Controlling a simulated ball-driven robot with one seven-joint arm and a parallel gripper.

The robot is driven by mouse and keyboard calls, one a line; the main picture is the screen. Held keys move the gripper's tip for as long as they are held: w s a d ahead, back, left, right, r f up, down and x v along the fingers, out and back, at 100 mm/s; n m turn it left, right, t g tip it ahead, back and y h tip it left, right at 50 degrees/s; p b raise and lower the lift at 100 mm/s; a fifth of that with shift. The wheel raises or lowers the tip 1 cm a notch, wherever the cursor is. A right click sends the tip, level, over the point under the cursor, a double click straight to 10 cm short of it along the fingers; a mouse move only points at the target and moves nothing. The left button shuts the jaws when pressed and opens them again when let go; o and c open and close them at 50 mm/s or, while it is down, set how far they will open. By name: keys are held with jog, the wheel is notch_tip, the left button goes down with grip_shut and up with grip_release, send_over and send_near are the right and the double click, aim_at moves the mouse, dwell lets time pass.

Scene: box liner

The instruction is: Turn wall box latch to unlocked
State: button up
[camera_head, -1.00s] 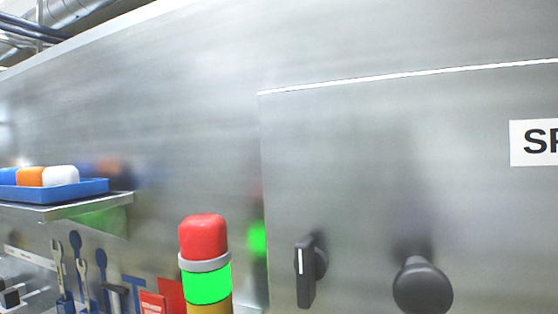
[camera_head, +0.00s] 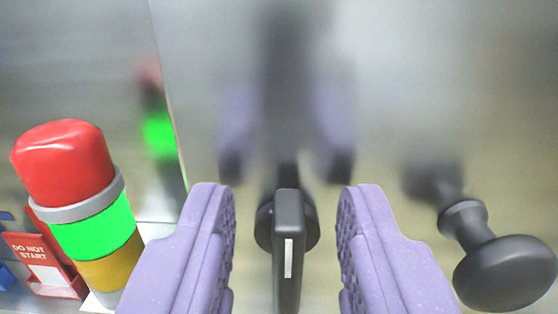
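The wall box latch (camera_head: 287,240) is a dark turn handle with a white mark on its front. It sits on the brushed metal door (camera_head: 390,90) and its handle stands upright in the picture. My gripper (camera_head: 287,215) has two purple fingers, one on each side of the latch. The fingers are open, with a visible gap between each finger and the handle. The lower end of the handle is cut off by the picture's bottom edge.
A round black knob (camera_head: 505,272) sticks out from the door, right of my right finger. A signal light (camera_head: 75,200) with red, green and yellow sections stands left of my left finger. A red "DO NOT START" holder (camera_head: 45,262) is behind it at far left.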

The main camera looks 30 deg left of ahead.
jog(key=shift+w+a, duration=0.1)
jog(key=shift+w, duration=0.15)
jog(key=shift+c, duration=0.2)
grip_shut()
